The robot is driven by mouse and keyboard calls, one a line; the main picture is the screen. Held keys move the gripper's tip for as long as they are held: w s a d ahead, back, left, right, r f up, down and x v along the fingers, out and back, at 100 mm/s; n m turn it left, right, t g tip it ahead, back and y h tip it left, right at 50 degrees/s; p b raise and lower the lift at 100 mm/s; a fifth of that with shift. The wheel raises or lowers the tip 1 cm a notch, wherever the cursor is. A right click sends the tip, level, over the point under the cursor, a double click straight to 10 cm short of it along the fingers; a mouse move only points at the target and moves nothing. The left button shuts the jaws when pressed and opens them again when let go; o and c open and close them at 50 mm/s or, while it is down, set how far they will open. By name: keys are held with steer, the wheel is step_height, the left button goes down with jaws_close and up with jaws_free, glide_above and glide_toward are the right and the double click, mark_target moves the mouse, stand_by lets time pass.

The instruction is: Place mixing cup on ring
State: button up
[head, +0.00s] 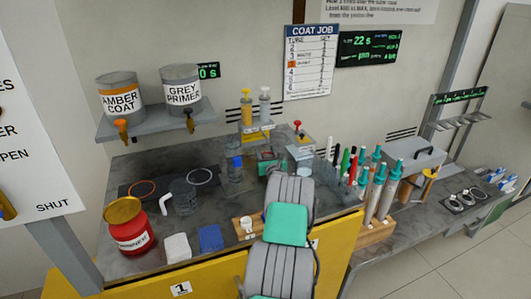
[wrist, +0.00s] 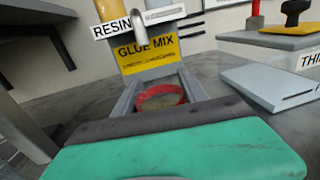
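My gripper (head: 268,161) reaches in under the glue mix station at the back of the bench. In the wrist view its two grey fingers (wrist: 160,92) point towards the yellow GLUE MIX sign. A round cup with a red rim (wrist: 160,98), which looks like the mixing cup, sits between the fingers and fills the gap. Its inside looks tan. The cup's base and whatever is under it are hidden. An orange ring (head: 141,188) and a white ring (head: 199,176) lie on a dark mat at the left.
The glue mix station (head: 256,128) has spouts above the cup. Several teal-topped tubes (head: 377,190) stand to the right. A pale flat block (wrist: 275,85) lies right of the fingers.

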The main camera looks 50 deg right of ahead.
steer(key=o, duration=0.4)
steer(key=shift+r, duration=0.25)
steer(key=v, duration=1.2)
steer(key=shift+a, duration=0.1)
